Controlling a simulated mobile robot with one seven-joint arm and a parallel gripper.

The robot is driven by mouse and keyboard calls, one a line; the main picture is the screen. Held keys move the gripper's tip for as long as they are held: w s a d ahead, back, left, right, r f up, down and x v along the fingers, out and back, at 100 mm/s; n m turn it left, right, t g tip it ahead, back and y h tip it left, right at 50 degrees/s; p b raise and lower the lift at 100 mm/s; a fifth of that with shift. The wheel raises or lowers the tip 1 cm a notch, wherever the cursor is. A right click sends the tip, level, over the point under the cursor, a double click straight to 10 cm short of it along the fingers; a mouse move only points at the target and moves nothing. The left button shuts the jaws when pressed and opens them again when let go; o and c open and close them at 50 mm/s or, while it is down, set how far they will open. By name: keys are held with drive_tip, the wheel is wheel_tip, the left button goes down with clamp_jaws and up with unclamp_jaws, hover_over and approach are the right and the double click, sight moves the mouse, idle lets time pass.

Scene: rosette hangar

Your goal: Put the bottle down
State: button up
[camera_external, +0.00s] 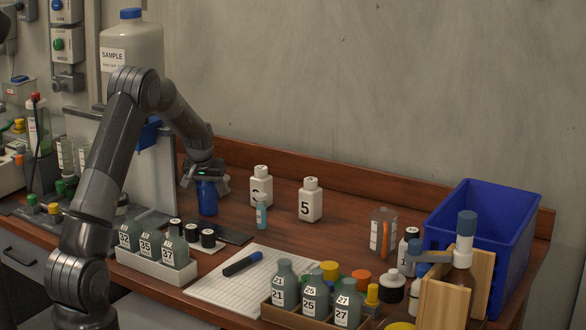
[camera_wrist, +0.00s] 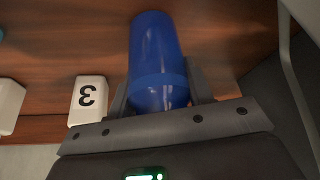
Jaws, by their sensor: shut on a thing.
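The blue bottle (camera_external: 207,198) is in my gripper (camera_external: 205,181) at the back left of the wooden table (camera_external: 350,215). It looks upright, with its lower end at or just above the tabletop; I cannot tell if it touches. In the wrist view the smooth blue bottle (camera_wrist: 156,50) stretches away from my gripper (camera_wrist: 160,88), with a finger on each side of it. My gripper is shut on the bottle and hides its upper part in the external view.
White bottles, one labelled 5 (camera_external: 311,200) and one labelled 3 (camera_wrist: 88,96), stand right of the gripper, with a small teal vial (camera_external: 262,215). A white rack (camera_external: 155,265) of grey bottles is in front. A blue bin (camera_external: 485,225) stands far right. Bare table lies mid-right.

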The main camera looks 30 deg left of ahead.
drive_tip(key=o, duration=0.9)
drive_tip(key=shift+f, duration=0.1)
drive_tip(key=shift+o, duration=0.2)
drive_tip(key=s+d+r+m, duration=0.1)
drive_tip(key=s+d+r, duration=0.2)
drive_tip(key=s+r, duration=0.45)
drive_tip(key=s+d+r, duration=0.4)
drive_tip(key=s+r, duration=0.1)
drive_tip(key=r, duration=0.6)
drive_tip(key=s+d+r+m, duration=0.1)
drive_tip(key=s+d, duration=0.2)
drive_tip(key=s, duration=0.7)
drive_tip(key=s+d+m+h, duration=0.1)
drive_tip(key=s+d, duration=0.3)
drive_tip(key=s, duration=0.7)
drive_tip(key=s+d+r+m+t, duration=0.1)
drive_tip(key=s+d, duration=0.2)
drive_tip(key=s, duration=0.7)
drive_tip(key=shift+s+d+r+m+h, duration=0.15)
drive_tip(key=shift+d+r+m+h, duration=0.15)
drive_tip(key=shift+d+h, duration=0.1)
